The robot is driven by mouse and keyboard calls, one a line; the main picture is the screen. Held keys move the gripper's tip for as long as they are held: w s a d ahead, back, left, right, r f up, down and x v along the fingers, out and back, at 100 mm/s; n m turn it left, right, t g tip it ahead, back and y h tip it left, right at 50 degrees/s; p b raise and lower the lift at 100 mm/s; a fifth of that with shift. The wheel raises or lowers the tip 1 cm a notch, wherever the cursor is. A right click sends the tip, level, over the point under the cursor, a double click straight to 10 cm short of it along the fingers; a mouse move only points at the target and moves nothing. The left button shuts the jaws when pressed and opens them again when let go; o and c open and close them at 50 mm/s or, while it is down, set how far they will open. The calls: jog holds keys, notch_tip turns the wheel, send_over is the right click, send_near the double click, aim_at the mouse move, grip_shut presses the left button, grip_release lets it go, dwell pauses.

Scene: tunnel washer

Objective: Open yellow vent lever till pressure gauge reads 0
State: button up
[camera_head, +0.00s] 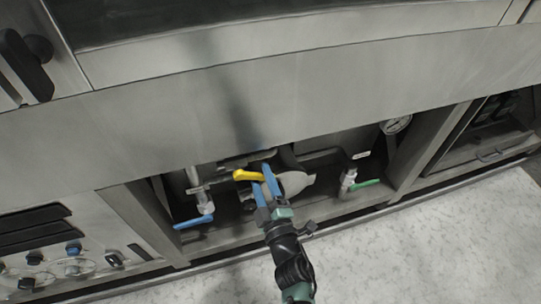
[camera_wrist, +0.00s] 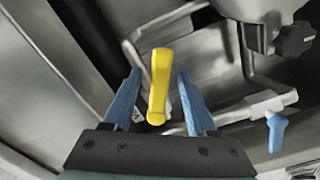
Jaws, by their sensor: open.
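The yellow vent lever (camera_head: 246,175) sits in the open bay under the grey machine panel. In the wrist view the lever (camera_wrist: 158,85) stands between the two blue fingers of my gripper (camera_wrist: 158,95), with a gap on each side. In the head view my gripper (camera_head: 268,178) reaches into the bay at the lever, its fingers apart.
A blue lever (camera_head: 194,221) is left of the yellow one and a green lever (camera_head: 365,185) is to the right. In the wrist view, a blue handle (camera_wrist: 277,133) and a black knob (camera_wrist: 295,40) are at the right. Bay walls and pipes surround my gripper. The pale floor in front is clear.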

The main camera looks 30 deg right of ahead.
jog(key=p+v, duration=0.1)
jog(key=v, duration=1.1)
